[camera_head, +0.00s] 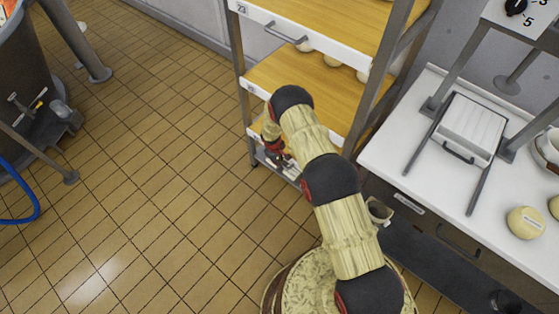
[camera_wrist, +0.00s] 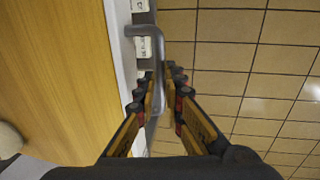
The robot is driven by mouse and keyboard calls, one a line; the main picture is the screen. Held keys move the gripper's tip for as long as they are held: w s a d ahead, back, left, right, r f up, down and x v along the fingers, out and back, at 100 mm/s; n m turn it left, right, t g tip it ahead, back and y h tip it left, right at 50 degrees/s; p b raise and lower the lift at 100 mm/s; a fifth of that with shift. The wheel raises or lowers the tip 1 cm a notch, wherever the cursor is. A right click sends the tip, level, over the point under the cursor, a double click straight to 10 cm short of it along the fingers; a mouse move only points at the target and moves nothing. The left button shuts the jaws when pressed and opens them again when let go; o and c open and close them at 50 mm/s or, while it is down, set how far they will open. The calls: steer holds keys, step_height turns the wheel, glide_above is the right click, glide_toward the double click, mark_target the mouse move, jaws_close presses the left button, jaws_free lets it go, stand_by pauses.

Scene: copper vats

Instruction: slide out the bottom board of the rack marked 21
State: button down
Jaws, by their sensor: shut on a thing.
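The rack (camera_head: 237,50) stands at the top centre of the head view, with wooden boards that have white fronts. Its top label reads 23; the lower labels are too small to read. My gripper (camera_head: 274,150) is low at the rack's front left corner, by the lowest board (camera_head: 256,137), which my arm mostly hides. In the wrist view, my gripper (camera_wrist: 165,78) is shut on a grey bar handle (camera_wrist: 157,45) at the rack's front. A small white label (camera_wrist: 143,47) sits beside the handle. A wooden board surface (camera_wrist: 55,60) fills the left side.
A white counter (camera_head: 415,150) with a tray, stand and round doughs (camera_head: 525,222) is to the right. A dark vat (camera_head: 25,75) and blue hose (camera_head: 25,205) are far left. The tiled floor (camera_head: 140,170) before the rack is clear.

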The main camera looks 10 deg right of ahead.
steer(key=s+a+b, duration=0.3)
steer(key=s+a, duration=1)
steer(key=a, duration=0.5)
steer(key=shift+b, duration=0.3)
steer(key=shift+s+a, duration=0.1)
steer(key=c, duration=1.9)
jaws_free()
steer(key=r, duration=0.4)
steer(key=s+a+r, duration=0.1)
steer(key=r, duration=0.6)
steer(key=shift+s+a+r, duration=0.15)
steer(key=shift+a+r, duration=0.2)
